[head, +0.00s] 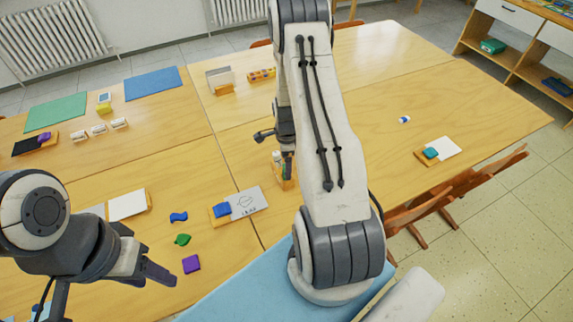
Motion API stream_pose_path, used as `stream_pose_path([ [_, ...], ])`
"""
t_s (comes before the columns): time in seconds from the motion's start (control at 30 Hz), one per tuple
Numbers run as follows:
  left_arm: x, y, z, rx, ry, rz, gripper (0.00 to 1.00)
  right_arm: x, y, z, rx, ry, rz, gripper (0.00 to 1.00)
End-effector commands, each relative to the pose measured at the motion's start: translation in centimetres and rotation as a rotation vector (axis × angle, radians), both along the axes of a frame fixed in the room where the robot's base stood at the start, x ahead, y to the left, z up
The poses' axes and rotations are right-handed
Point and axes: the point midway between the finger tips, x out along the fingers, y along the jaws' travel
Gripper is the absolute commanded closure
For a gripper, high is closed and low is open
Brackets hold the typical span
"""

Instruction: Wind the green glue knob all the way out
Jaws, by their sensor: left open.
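I cannot pick out a green glue knob for certain. A small white-topped object (276,157) stands at a wooden block (284,181) at mid-table, partly hidden by my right arm. My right gripper (287,160) is right beside it, partly behind my arm, and its jaws do not show clearly. A small green piece (183,239) lies on the near table. My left gripper (150,255) is open and empty at lower left, left of the green piece.
A blue wavy piece (178,217) and a purple block (191,264) lie near the green piece. A card with a blue block (222,210) is to their right. Green (56,112) and blue (153,83) mats lie at the back left. The table's right part is mostly clear.

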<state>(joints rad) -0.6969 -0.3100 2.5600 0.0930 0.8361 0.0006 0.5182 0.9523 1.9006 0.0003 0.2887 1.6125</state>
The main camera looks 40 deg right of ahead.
Motion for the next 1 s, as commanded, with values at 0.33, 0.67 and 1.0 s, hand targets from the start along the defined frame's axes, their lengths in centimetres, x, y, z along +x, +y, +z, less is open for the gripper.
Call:
stream_pose_path([
  [0.33,0.01,0.00,-0.10,0.000,0.000,0.000,0.50,0.00,0.01,0.00,0.000,0.000,0.531,0.00],
  [0.67,0.00,0.00,-0.15,0.000,0.000,0.000,0.50,0.00,0.01,0.01,0.000,0.000,0.916,0.00],
  [1.0,0.00,0.00,-0.15,0.000,0.000,0.000,0.50,-0.01,0.01,0.02,0.000,0.000,0.929,0.00],
])
